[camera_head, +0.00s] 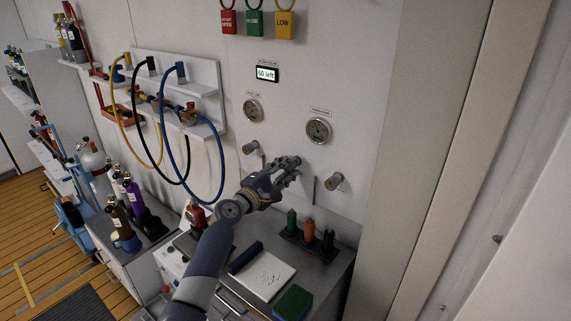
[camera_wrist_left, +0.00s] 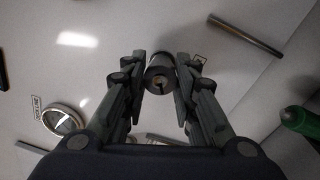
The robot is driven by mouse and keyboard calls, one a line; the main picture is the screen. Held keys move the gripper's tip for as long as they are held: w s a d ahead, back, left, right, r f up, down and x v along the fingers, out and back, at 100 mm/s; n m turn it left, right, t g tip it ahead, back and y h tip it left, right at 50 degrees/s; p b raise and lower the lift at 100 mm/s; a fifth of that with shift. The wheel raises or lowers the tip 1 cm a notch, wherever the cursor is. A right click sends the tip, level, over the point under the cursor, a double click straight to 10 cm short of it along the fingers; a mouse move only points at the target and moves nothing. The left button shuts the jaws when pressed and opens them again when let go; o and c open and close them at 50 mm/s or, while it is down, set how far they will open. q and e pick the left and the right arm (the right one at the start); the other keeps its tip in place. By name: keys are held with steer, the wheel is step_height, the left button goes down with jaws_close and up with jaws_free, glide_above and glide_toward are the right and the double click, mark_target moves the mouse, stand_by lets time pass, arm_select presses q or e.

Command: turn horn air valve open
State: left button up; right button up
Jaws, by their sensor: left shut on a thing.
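My left gripper (camera_head: 291,166) reaches up to the white wall panel (camera_head: 358,110), below and between the two round gauges. In the left wrist view its two fingers stand on either side of a grey cylindrical valve knob (camera_wrist_left: 160,76) and are shut on it. The knob has a dark slot or mark on its end face. In the head view the fingers hide this knob. I cannot read a label that names it. My right gripper is not in view.
Two other grey knobs stick out, left (camera_head: 251,147) and right (camera_head: 336,181). Gauges (camera_head: 253,110) and (camera_head: 318,130) sit above. Hoses (camera_head: 222,165) hang at left.

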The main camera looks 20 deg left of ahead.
arm_select(q)
steer(key=shift+r+n+p, duration=0.1)
steer(key=shift+n+p, duration=2.3)
steer(key=shift+n, duration=1.4)
steer(key=o, duration=1)
steer(key=shift+w, duration=0.1)
steer(key=shift+o, duration=0.2)
steer(key=shift+s, duration=0.2)
steer(key=v, duration=1.1)
steer(key=shift+s, duration=0.4)
